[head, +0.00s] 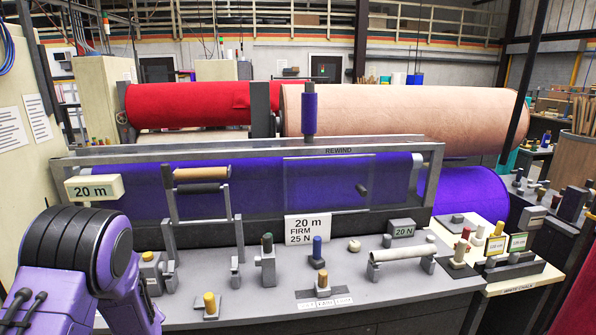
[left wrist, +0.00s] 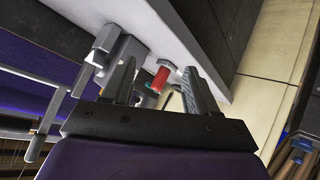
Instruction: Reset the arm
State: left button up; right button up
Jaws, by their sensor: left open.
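My left arm (head: 85,250), purple with a black ribbed joint, rises at the lower left of the head view, in front of the left end of the grey bench. Its gripper cannot be made out there. In the left wrist view my left gripper (left wrist: 162,90) is open, with its two grey fingers apart. A small red cylinder (left wrist: 160,79) shows between the fingers beside a grey bench fitting (left wrist: 113,45). I cannot tell how far it is from the fingers. My right arm and gripper are not in view.
The grey bench (head: 390,275) carries several coloured pegs, a metal bar (head: 402,253) and a "20 m FIRM 25 N" sign (head: 308,228). Behind are a purple roll (head: 270,170), a red roll (head: 190,104) and a peach roll (head: 400,115). A cream cabinet (head: 25,150) stands at left.

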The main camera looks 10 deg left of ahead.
pick_arm(q)
jog(key=s+d+f+m+g+h+b, duration=0.2)
jog(key=s+d+f+m+b, duration=0.1)
jog(key=s+d+f, duration=0.8)
jog(key=s+d+f+m+g+h+b, duration=0.1)
jog(key=s+d+f+m+b, duration=0.3)
jog(key=s+d+f, duration=0.7)
jog(key=s+f+h, duration=0.1)
jog(key=s+f, duration=0.2)
jog(key=s, duration=0.3)
jog(key=shift+s+d+g, duration=0.2)
jog(key=shift+s+g, duration=0.05)
jog(key=shift+g, duration=0.15)
jog(key=shift+f, duration=0.1)
